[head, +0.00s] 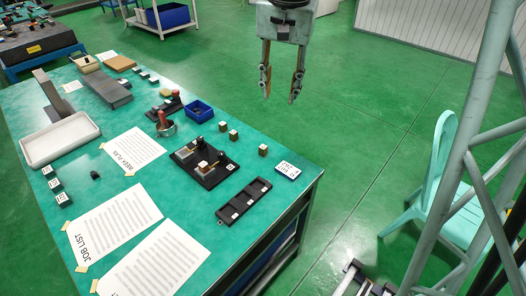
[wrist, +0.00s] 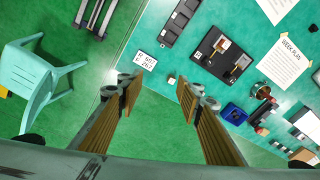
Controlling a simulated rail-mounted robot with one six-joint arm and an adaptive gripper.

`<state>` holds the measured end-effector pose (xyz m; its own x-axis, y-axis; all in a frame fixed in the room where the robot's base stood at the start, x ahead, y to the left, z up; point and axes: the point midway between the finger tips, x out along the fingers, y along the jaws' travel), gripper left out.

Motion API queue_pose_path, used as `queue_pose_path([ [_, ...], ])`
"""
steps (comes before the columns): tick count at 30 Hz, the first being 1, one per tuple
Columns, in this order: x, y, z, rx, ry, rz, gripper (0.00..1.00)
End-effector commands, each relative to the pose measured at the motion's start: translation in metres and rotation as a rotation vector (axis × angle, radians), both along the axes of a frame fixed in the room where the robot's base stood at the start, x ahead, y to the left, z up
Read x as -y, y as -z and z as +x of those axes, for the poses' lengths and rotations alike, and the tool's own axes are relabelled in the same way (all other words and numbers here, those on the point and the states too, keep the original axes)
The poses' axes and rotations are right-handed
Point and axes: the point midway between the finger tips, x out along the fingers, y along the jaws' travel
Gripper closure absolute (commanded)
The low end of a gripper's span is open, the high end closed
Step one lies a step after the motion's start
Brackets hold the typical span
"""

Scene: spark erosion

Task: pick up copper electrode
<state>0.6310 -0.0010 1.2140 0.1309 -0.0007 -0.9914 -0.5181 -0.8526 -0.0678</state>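My gripper (head: 280,88) hangs in the air beyond the back right of the green table, with its two fingers apart and nothing between them. In the wrist view my gripper (wrist: 160,92) is also open and empty, with green floor and the table edge below it. I cannot tell which piece is the copper electrode.
A black slotted tray (head: 244,201) and a white label card (head: 287,170) lie near the right table edge. A blue bin (head: 198,111) and a red-handled tool (head: 161,118) stand behind the plate. A turquoise chair (head: 436,185) stands on the floor at right.

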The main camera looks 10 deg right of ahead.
Motion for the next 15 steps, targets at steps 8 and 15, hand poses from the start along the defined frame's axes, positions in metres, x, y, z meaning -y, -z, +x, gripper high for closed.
queue_pose_path([
  [8,0.0,0.035,0.041,-0.027,0.065,0.008,0.67],
  [15,0.0,0.068,0.073,-0.049,0.122,0.013,0.67],
])
